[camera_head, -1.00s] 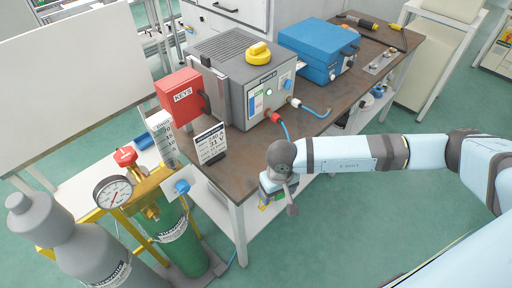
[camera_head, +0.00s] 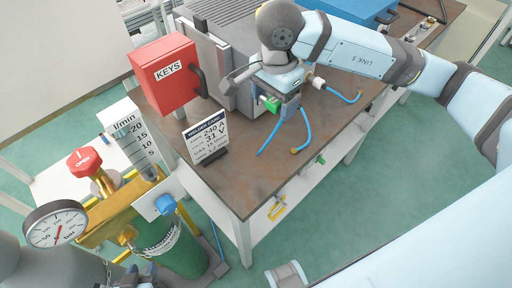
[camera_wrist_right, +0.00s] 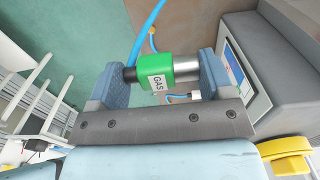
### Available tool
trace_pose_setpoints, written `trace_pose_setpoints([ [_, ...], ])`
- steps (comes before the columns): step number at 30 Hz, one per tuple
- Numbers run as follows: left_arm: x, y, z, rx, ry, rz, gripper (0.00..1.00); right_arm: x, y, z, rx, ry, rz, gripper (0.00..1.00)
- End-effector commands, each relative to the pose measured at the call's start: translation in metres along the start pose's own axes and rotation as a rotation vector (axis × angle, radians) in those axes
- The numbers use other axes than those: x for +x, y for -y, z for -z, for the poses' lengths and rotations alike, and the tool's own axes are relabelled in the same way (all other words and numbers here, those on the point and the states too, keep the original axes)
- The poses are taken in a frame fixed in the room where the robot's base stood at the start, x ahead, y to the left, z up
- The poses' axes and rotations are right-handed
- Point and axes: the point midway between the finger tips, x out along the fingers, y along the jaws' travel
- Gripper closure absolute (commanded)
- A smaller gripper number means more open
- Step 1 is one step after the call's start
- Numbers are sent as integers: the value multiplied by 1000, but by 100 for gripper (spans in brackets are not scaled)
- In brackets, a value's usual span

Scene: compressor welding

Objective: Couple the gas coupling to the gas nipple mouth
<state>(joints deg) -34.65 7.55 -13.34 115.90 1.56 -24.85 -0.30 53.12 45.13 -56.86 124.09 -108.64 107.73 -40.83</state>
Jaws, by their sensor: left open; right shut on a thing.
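The gas coupling (camera_head: 271,103) is a green sleeve with a "GAS" label and a silver end; it also shows in the right wrist view (camera_wrist_right: 158,72). My right gripper (camera_head: 276,97) is shut on it, with one blue finger at each end (camera_wrist_right: 170,72). It holds the coupling above the table, in front of the grey welding machine (camera_head: 222,50). A blue hose (camera_wrist_right: 147,32) runs close to its dark end. I cannot make out the gas nipple mouth; my right gripper hides much of the machine's front. My left gripper (camera_head: 130,277) is open, partly in view at the bottom edge by the green cylinder.
A loose hose end (camera_head: 295,150) lies on the brown table (camera_head: 240,180). A settings card (camera_head: 207,139) and red KEYS box (camera_head: 167,72) stand left. The pressure gauge (camera_head: 56,226) is lower left.

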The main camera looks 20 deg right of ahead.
Motion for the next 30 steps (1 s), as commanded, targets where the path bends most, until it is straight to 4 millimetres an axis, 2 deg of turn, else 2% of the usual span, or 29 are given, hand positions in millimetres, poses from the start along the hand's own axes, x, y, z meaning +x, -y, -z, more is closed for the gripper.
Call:
trace_pose_setpoints([
  [8,-3,-4,-4,-6,8,-4,57,-1,0,0,4,0,0,60],
  [11,-3,-4,-2,-6,4,-4,57,8,0,0,5,0,-2,60],
  [14,-3,-3,0,-5,0,-3,57,28,-1,0,4,0,-4,60],
  [24,-3,-3,2,-2,-1,-2,57,119,-1,0,4,0,-5,60],
  [27,-4,-2,2,-1,-1,-1,57,139,-1,0,4,0,-4,60],
  [30,-4,-2,2,0,-1,-1,57,151,0,0,3,0,-1,60],
])
